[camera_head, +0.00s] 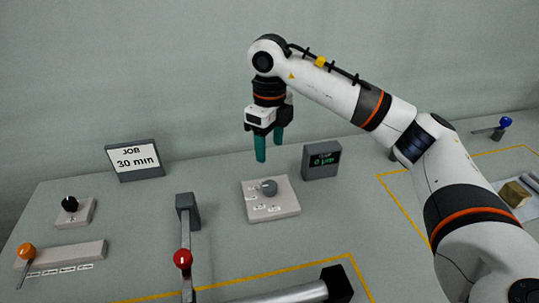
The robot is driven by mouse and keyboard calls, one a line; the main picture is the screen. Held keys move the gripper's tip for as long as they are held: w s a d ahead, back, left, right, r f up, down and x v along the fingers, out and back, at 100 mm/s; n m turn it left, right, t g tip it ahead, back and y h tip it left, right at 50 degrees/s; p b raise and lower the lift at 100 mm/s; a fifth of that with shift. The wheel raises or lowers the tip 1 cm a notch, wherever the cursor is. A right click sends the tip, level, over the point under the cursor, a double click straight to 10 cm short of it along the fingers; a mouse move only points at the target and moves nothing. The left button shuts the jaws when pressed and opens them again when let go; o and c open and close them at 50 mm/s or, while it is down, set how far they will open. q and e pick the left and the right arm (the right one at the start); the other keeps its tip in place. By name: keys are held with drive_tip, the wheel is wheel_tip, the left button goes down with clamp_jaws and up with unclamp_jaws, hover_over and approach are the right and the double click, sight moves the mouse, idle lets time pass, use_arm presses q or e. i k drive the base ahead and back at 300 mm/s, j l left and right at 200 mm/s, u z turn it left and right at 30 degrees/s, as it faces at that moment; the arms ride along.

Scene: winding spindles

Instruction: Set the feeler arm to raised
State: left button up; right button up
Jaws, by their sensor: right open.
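A lever arm with a red ball (183,258) extends toward the front from a grey upright block (187,208); it looks most like the feeler arm, though no label on it is readable. Part of a grey cylinder (280,294) with a dark end block lies to its right. My right gripper (269,147) is open and empty, its teal fingers pointing down. It hangs above the back of the table, behind the dial plate, well apart from the red-ball arm. My left gripper is not in view.
A plate with a grey dial (268,187) stands mid-table near a small green-digit display (322,160). A sign reads JOB 30 min (136,160). Black-knob (70,204) and orange-knob (26,252) controls sit left. A blue-knob lever (504,122) and brass block (514,194) are right.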

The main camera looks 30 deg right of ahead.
sight(183, 258)
drive_tip(key=k, duration=2)
